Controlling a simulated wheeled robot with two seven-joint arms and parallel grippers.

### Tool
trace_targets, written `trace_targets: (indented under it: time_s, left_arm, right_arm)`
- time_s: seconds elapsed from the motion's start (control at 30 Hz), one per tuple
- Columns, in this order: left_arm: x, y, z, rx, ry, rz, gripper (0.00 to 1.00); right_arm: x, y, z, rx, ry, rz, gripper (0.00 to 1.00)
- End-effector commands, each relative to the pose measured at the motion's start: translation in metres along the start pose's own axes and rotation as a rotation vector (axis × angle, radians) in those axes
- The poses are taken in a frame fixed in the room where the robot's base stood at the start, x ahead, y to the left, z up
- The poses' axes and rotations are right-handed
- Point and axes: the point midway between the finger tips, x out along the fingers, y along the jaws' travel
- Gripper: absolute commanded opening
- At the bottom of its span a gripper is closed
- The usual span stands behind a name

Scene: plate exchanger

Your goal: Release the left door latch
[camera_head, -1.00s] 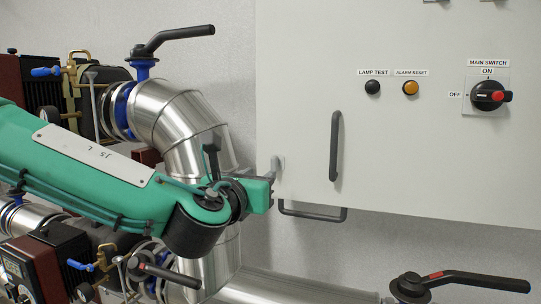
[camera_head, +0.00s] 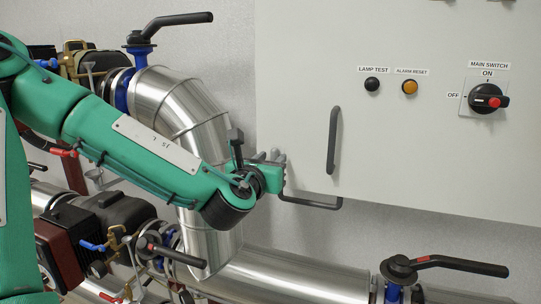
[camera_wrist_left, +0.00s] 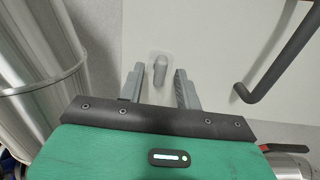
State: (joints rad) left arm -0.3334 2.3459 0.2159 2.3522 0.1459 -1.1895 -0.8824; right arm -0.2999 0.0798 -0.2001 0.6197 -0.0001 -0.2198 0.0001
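The white cabinet door (camera_head: 420,150) fills the right of the head view. Its left latch is a small grey knob near the lower left edge, partly hidden by my fingers in the head view. In the left wrist view the latch (camera_wrist_left: 160,69) stands on a pale round-cornered plate, just ahead of the gap between my fingertips. My left gripper (camera_head: 271,157) is at the latch, with green body and grey fingers. In the left wrist view the gripper (camera_wrist_left: 160,80) is open and nothing is clamped. I cannot tell whether a finger touches the latch. My right gripper is not in view.
A dark vertical handle (camera_head: 333,140) stands on the door right of the latch. A grey bar (camera_head: 312,203) juts below the cabinet edge. A large silver pipe (camera_head: 190,115) stands close left of my gripper. A black-levered valve (camera_head: 445,265) is at lower right.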

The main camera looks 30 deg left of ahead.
Motion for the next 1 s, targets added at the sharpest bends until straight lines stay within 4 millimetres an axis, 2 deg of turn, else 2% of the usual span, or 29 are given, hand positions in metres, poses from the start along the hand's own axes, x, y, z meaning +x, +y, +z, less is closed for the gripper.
trace_targets:
  time_s: [0.37, 0.53, 0.77, 1.0]
  left_arm:
    - [0.004, 0.0, 0.0, 0.0, 0.0, -0.001, 0.32]
    - [0.004, 0.0, 0.0, 0.0, 0.0, -0.001, 0.0]
    - [0.004, 0.0, -0.001, -0.007, -0.001, 0.0, 0.0]
    - [0.004, 0.0, -0.005, -0.079, -0.003, 0.001, 0.0]
  right_arm:
    - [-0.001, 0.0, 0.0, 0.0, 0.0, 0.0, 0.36]
    - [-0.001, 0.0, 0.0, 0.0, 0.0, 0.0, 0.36]
    - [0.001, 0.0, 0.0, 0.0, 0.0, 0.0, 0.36]
    - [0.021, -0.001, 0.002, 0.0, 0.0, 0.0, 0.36]
